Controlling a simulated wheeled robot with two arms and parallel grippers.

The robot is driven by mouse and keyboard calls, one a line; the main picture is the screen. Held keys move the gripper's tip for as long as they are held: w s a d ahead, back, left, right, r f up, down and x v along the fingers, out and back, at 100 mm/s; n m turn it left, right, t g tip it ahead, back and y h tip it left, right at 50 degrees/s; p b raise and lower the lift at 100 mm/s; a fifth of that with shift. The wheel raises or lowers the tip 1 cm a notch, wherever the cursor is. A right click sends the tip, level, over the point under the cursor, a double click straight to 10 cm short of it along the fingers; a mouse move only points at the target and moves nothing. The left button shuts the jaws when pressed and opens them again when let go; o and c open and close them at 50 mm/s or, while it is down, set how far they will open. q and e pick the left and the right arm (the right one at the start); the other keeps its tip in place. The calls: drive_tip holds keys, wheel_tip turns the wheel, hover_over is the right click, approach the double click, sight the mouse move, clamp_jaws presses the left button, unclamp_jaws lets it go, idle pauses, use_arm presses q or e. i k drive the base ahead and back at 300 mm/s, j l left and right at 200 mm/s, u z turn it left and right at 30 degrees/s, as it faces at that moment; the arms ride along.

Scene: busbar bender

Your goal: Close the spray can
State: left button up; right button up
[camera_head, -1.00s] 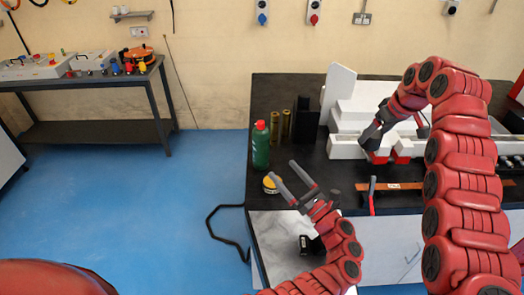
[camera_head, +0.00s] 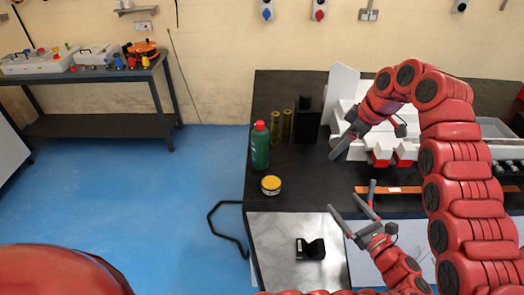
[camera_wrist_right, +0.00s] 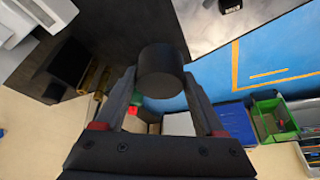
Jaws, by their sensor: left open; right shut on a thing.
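My right gripper (camera_head: 338,150) is shut on a small black cylinder (camera_wrist_right: 160,72), which looks like a cap, above the black bench. The cylinder is hard to make out in the head view. A green bottle (camera_head: 260,149) with a red cap (camera_head: 260,125) stands upright left of this gripper; its red top (camera_wrist_right: 133,110) shows behind the fingers in the right wrist view. Two gold cylinders (camera_head: 287,126) stand behind the bottle. I cannot tell for certain which is the spray can. My left gripper (camera_head: 351,196) is open and empty near the bench's front edge.
A yellow-topped tin (camera_head: 271,185) sits near the bench's front left corner. A black block (camera_head: 307,120) stands beside the gold cylinders, with the white bender machine (camera_head: 345,90) to its right. A black holder (camera_head: 310,249) lies on the grey sheet. The bench between bottle and grippers is clear.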

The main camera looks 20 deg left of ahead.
sight(260, 139)
drive_tip(key=i+j, duration=0.1)
drive_tip(key=j, duration=0.25)
drive_tip(key=i+j, duration=0.1)
drive_tip(key=j, duration=0.2)
drive_tip(key=i+j, duration=0.15)
drive_tip(key=j, duration=0.2)
drive_tip(key=i+j, duration=0.1)
drive_tip(key=j, duration=0.25)
